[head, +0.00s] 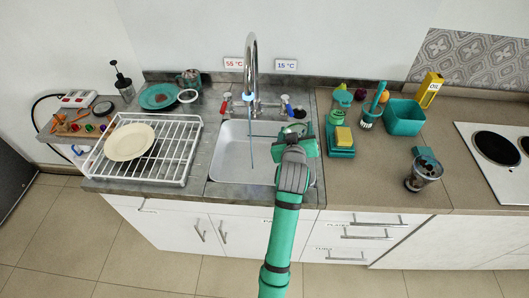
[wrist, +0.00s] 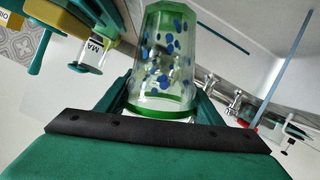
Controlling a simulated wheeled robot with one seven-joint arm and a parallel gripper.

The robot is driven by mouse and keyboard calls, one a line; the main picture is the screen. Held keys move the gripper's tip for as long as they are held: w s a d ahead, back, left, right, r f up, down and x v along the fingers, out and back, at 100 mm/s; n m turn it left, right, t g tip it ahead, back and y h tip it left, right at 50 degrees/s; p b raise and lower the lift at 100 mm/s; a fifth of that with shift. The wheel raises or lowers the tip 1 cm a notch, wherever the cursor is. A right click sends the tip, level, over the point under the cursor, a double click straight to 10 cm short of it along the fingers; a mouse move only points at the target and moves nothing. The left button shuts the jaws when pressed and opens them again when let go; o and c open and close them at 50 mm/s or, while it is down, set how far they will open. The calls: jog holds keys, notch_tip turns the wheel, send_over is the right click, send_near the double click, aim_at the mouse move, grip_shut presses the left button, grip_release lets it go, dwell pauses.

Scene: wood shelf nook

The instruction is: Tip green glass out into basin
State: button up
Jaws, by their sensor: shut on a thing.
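My gripper (head: 297,150) is over the right part of the white basin (head: 232,158) in the head view. In the wrist view my gripper (wrist: 162,104) is shut on the green glass (wrist: 165,58), a clear glass with green ends and blue and green spots. The glass stands between the two fingers. I cannot tell whether the spots are pattern or contents. In the head view the glass is mostly hidden by my gripper, and its tilt is unclear.
A tall tap (head: 251,65) arches over the basin, with a thin blue line below its spout. A wire rack (head: 178,150) with a cream plate (head: 129,142) stands left. A sponge (head: 343,136) on a teal holder and a teal tub (head: 403,118) stand right.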

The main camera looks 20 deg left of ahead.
aim_at(306, 129)
jog(key=d+r, duration=0.1)
jog(key=r+m, duration=0.1)
jog(key=shift+w+d+r+m+y+b, duration=0.2)
jog(key=shift+d+r+m+y+b, duration=0.1)
jog(key=shift+d, duration=0.05)
jog(key=shift+d+f+y, duration=0.1)
jog(key=shift+f+y, duration=0.15)
jog(key=shift+y, duration=0.05)
jog(key=shift+w+d+f+m+b, duration=0.15)
jog(key=shift+d+m+b, duration=0.15)
jog(key=shift+d+m, duration=0.2)
jog(key=shift+a+y, duration=0.1)
jog(key=shift+y, duration=0.2)
